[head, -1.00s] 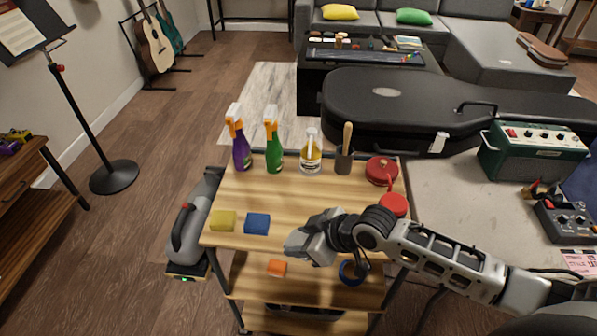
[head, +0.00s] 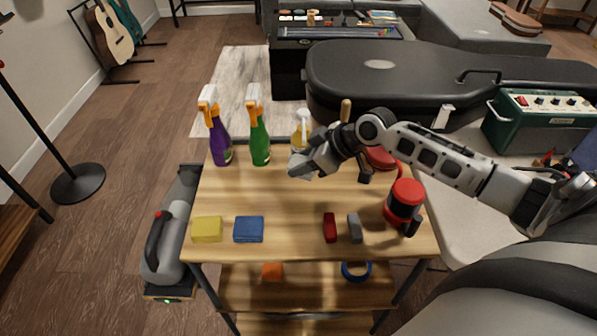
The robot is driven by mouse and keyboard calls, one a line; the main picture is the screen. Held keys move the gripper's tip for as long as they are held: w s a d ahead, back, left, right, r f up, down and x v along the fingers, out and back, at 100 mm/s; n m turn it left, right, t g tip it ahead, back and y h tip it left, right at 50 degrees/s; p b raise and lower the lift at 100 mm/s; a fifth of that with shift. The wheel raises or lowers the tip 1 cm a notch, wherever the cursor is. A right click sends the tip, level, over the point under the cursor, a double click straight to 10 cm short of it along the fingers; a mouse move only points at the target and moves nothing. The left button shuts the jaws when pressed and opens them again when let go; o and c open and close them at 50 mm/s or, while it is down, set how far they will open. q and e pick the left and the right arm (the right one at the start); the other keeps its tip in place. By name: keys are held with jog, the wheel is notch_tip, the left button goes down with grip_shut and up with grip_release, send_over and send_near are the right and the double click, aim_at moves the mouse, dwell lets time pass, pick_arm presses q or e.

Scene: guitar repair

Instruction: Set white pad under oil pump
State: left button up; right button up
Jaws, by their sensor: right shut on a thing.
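The oil pump (head: 302,122), a yellow bottle with a white pump top, stands upright at the back of the wooden cart top. Its lower part is hidden behind my right gripper (head: 309,161). That gripper is shut on a pale grey-white piece that looks like the white pad (head: 298,167), mostly covered by the fingers. It is just in front of the bottle in the picture; I cannot tell whether the two touch. My left gripper is not in view.
Purple (head: 220,140) and green (head: 259,137) spray bottles stand left of the pump. Yellow (head: 207,229) and blue (head: 249,229) sponges, red (head: 330,228) and grey (head: 354,228) blocks and a red-black device (head: 404,205) lie nearer. The middle of the cart top (head: 270,195) is clear.

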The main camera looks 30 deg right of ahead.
notch_tip(320, 180, down, 3)
jog(key=shift+s+r+b, duration=0.1)
jog(key=shift+s+b, duration=0.05)
jog(key=shift+b, duration=1.1)
jog(key=shift+f+b, duration=0.35)
jog(key=shift+f, duration=0.05)
jog(key=shift+r, duration=0.15)
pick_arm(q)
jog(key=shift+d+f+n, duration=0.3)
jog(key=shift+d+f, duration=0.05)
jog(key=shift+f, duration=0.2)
pick_arm(e)
jog(key=o, duration=1)
